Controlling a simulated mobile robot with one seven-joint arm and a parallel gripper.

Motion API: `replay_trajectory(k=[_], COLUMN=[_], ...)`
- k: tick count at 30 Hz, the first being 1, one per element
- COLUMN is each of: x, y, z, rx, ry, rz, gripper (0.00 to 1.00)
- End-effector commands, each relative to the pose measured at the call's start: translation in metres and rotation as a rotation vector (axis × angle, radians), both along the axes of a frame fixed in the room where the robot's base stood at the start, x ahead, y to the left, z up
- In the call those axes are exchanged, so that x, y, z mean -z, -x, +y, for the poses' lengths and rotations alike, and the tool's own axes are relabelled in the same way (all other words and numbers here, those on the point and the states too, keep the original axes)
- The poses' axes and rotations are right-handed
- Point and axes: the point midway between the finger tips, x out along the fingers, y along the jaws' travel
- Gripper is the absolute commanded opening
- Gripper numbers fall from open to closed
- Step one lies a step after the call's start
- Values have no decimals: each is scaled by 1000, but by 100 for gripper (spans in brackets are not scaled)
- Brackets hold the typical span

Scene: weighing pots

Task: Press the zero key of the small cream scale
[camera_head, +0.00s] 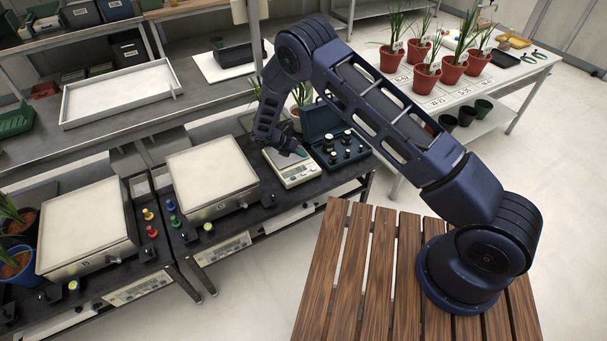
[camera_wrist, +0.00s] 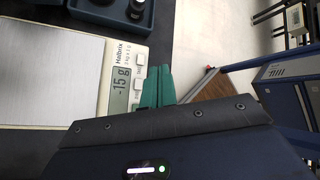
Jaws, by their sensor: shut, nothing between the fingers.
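The small cream scale (camera_head: 297,176) stands on the dark bench, with a pale weighing plate. In the wrist view the scale (camera_wrist: 120,52) shows the name Nalbrix and a display (camera_wrist: 120,90) reading -15 g. Pale keys (camera_wrist: 139,60) lie beside the display; their markings are too small to read, so I cannot tell which is zero. My gripper (camera_head: 302,152) is over the scale in the head view. Its green fingers (camera_wrist: 159,72) are shut and empty, by the scale's key edge in the wrist view. I cannot tell whether they touch it.
A dark case (camera_head: 334,130) of black-and-white weights stands close to the right of the scale. A larger scale with a pale plate (camera_head: 210,178) stands to its left. Potted plants (camera_head: 452,68) stand on the white table at the back right. The floor between is clear.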

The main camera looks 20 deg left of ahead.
Motion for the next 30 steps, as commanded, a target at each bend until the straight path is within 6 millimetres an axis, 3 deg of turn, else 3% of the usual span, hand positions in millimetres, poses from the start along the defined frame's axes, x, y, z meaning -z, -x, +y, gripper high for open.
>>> replay_trajectory(k=[21, 30], x=[75, 85], y=[0, 0], z=[0, 0], rx=[1, 0], ry=[1, 0], rz=[0, 0], gripper=[0, 0])
